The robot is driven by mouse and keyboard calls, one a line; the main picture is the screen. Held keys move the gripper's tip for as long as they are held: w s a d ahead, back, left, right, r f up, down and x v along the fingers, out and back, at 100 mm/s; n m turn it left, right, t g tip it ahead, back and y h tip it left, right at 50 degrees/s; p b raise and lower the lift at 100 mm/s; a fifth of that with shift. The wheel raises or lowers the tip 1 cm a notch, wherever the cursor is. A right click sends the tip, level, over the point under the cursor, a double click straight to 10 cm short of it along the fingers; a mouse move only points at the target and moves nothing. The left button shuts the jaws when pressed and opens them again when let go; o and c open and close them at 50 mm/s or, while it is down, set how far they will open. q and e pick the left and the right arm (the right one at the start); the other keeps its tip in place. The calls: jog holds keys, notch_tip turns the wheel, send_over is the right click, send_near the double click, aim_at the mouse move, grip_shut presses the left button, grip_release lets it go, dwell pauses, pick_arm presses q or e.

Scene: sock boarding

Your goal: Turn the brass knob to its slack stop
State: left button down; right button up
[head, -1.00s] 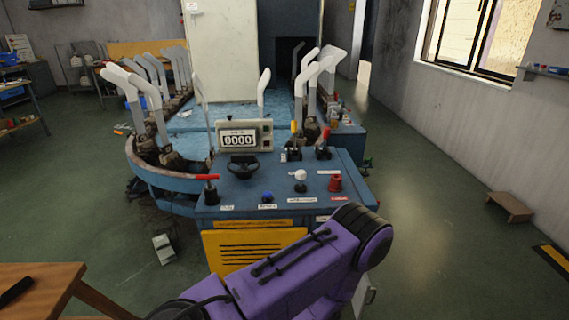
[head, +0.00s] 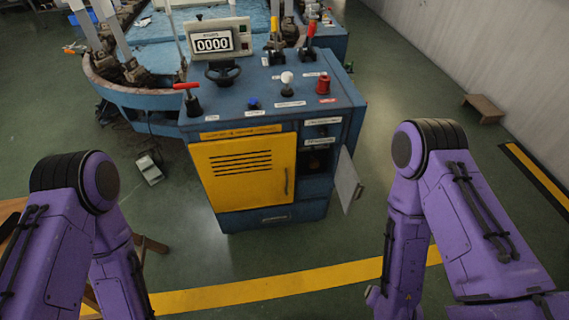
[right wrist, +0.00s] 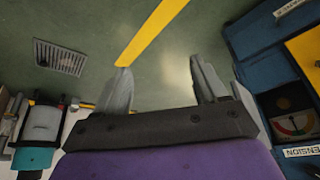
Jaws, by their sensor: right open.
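In the head view a dark recess (head: 319,159) with small labels opens in the upper right front of the blue machine cabinet (head: 248,218). A small gauge with a coloured scale (right wrist: 296,122) shows in the right wrist view, upside down, above a label reading TENSION (right wrist: 302,152). My right gripper (right wrist: 159,66) is open and empty, with floor beyond its fingers and the cabinet to the right of it. My left arm shows in the head view, but its gripper does not.
A small grey door (head: 347,182) stands open at the cabinet's right edge. The yellow panel (head: 240,172) is shut. On top are a red T-handle (head: 188,97), a white knob (head: 287,78), a red knob (head: 323,85) and levers. The floor in front is clear.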

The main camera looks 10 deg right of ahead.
jog(key=w+a+f+m+t+y+b, duration=0.25)
jog(key=w+a+f+m+b, duration=0.25)
jog(key=w+f+b, duration=0.6)
jog(key=m+t+y+b, duration=0.1)
jog(key=m+t+b, duration=1.1)
jog(key=m+b, duration=0.75)
send_near(315, 167)
jog(key=w+n+b, duration=0.1)
jog(key=n+b, duration=0.1)
jog(key=w+b, duration=0.1)
jog(key=w, duration=0.3)
jog(key=w+b, duration=0.2)
jog(key=w, duration=0.3)
jog(key=shift+w+a+r, duration=0.15)
jog(key=shift+w+r, duration=0.1)
jog(key=shift+w, duration=0.05)
pick_arm(q)
notch_tip(315, 167, down, 38)
jog(key=s+m+g+h, duration=0.1)
jog(key=s+g, duration=0.1)
jog(key=s, duration=0.1)
jog(key=shift+d+m, duration=0.4)
jog(key=shift+d, duration=0.05)
pick_arm(e)
jog(key=shift+w+r, duration=0.1)
jog(key=shift+w, duration=0.25)
pick_arm(q)
jog(key=shift+r, duration=0.1)
pick_arm(e)
jog(key=c, duration=1.1)
